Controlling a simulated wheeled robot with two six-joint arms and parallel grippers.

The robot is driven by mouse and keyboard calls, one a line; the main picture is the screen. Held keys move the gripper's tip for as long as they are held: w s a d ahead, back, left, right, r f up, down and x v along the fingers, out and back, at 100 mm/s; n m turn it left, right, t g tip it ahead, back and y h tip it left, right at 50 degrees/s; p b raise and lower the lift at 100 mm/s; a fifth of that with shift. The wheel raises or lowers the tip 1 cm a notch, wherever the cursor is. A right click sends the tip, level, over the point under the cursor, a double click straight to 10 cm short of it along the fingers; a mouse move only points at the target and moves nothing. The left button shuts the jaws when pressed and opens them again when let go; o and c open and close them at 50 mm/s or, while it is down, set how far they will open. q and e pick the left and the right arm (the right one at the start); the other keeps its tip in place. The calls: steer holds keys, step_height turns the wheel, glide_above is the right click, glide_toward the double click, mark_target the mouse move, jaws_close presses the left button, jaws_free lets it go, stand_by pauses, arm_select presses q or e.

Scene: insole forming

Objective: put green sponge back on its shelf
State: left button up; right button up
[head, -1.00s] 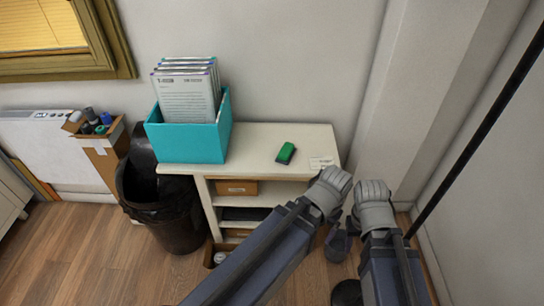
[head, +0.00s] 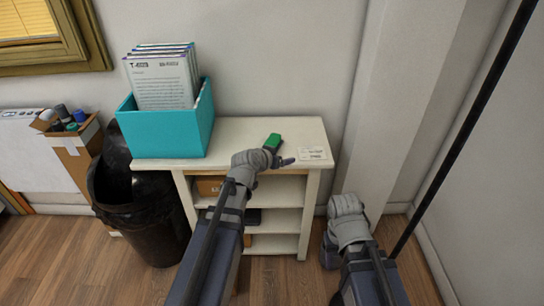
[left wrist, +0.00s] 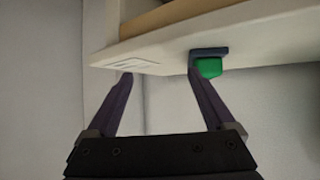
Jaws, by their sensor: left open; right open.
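The green sponge (head: 273,141) lies on top of the white shelf unit (head: 240,130). In the left wrist view the sponge (left wrist: 208,67) shows green with a dark blue part, right beside the tip of the right-hand finger. My left gripper (head: 283,161) is over the front edge of the shelf top, just in front of the sponge; the wrist hides part of it. It is open and empty, and its fingers (left wrist: 160,66) are spread with the sponge not between them. My right gripper (head: 329,252) is low, right of the shelf unit, and mostly hidden by its wrist.
A teal box (head: 172,132) of papers stands on the left of the shelf top. A white label (head: 312,154) lies at the right front corner. Lower shelves hold a brown box (head: 209,187) and dark items. A black bin (head: 145,220) stands at the left.

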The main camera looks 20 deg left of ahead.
mark_target(271, 141)
arm_select(q)
steer(key=w+a, duration=0.1)
steer(key=a, duration=0.1)
steer(key=w+a+t+y+b, duration=0.1)
steer(key=a, duration=0.1)
steer(key=w+a+n+t, duration=0.1)
steer(key=a, duration=0.1)
steer(key=shift+a+r, duration=0.2)
steer(key=shift+r, duration=0.05)
steer(key=shift+a+r+t+y, duration=0.15)
steer(key=shift+a+t+y, duration=0.1)
steer(key=shift+t+y, duration=0.05)
steer(key=shift+b+x, duration=0.7)
steer(key=shift+x, duration=0.5)
steer(key=shift+d+b+x, duration=0.2)
steer(key=shift+b+x, duration=0.2)
steer(key=shift+x, duration=1)
steer(key=shift+d+b+x, duration=0.2)
steer(key=shift+b+x, duration=0.2)
steer(key=shift+x, duration=1)
steer(key=shift+r, duration=0.3)
arm_select(e)
step_height(271, 141, down, 5)
steer(key=shift+f, duration=0.15)
arm_select(q)
steer(key=shift+c, duration=0.4)
jaws_close()
